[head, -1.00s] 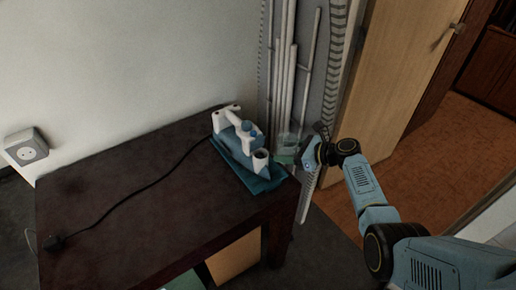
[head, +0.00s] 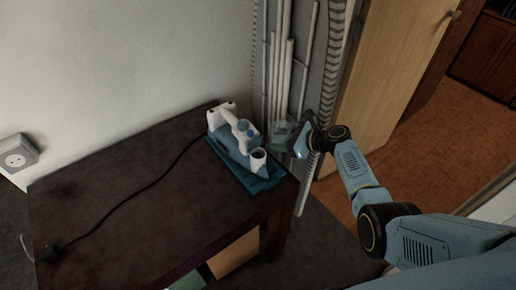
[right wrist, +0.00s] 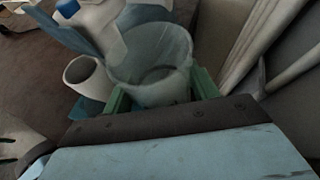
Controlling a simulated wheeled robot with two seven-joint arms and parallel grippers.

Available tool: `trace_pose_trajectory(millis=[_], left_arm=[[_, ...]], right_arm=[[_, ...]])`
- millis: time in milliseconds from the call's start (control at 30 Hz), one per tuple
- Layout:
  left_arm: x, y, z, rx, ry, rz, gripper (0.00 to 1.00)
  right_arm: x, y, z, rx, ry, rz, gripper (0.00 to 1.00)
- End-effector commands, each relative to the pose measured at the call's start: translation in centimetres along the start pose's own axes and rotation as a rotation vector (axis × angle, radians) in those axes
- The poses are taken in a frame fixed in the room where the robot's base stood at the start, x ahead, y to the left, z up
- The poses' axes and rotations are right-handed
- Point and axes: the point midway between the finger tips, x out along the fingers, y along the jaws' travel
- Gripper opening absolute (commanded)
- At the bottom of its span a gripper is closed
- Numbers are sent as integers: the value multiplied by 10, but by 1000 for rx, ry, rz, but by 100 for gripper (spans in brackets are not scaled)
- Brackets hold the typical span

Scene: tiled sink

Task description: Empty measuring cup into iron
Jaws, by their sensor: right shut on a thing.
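The blue and white iron (head: 235,146) rests on a teal base (head: 262,183) at the table's right end. Its round white opening (head: 258,158) faces up, and also shows in the right wrist view (right wrist: 88,76). My right gripper (head: 293,142) is shut on the clear measuring cup (head: 281,132), just right of the iron and raised above the table. In the right wrist view the cup (right wrist: 150,62) sits between green fingers, mouth up, beside the opening. I cannot tell how much liquid it holds. My left gripper is not in view.
The dark table (head: 110,205) is mostly clear, with a black cord (head: 140,203) across it. Grey pipes (head: 284,75) stand close behind the cup. A wooden door (head: 390,75) is at the right and a wall socket (head: 17,153) at the left.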

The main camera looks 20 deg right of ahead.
Motion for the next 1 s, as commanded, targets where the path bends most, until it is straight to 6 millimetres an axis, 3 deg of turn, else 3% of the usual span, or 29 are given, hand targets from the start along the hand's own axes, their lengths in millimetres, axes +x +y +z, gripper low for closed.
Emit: trace_pose_trajectory(millis=[200,467,667,900,1000], left_arm=[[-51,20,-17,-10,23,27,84],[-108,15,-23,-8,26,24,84],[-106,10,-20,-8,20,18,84],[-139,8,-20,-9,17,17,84],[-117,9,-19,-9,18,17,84]], right_arm=[[-18,3,46,-109,35,-45,31],[-41,5,102,-219,74,-91,31],[-37,14,100,-330,114,-136,31],[-48,27,136,-512,174,-212,31],[-40,27,119,-575,199,-240,31]])
